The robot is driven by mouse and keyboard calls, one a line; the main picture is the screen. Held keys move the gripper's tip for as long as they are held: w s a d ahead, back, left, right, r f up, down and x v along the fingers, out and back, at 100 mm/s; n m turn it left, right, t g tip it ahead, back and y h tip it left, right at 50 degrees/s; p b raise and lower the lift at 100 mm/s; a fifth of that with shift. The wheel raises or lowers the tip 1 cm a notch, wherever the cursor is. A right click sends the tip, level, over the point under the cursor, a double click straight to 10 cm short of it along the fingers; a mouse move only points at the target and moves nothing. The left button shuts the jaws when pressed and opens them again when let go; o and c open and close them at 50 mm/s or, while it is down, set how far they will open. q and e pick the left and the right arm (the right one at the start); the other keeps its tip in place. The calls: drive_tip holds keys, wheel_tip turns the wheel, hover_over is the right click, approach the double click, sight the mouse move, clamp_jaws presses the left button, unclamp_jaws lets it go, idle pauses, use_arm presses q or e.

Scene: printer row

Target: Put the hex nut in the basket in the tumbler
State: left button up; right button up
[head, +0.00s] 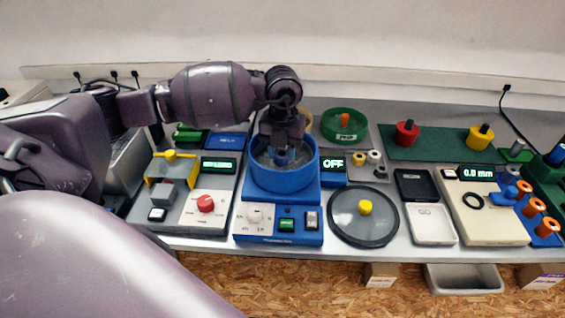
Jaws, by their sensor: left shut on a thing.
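The tumbler is a blue round tub (300,180) on a blue base with a dial and buttons, and its top is open. Its grey inside shows around the fingers, but I cannot make out a separate basket. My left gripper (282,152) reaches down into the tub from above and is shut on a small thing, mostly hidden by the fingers. I cannot tell whether it is the hex nut. A dark round lid with a yellow knob (365,208) lies to the right of the tumbler. My right gripper is not in view.
A display reading OFF (333,163) stands right of the tub. A green bowl (345,138) with an orange peg is behind it, with small round parts (374,156) nearby. A yellow-framed device (172,168) stands left. Black and white trays (432,224) and a gauge (488,225) stand right.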

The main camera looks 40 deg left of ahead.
sight(282, 164)
use_arm(q)
wheel_tip(282, 164, down, 4)
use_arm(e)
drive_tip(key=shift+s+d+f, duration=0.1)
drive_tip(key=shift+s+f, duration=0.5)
use_arm(q)
drive_tip(key=shift+f, duration=0.25)
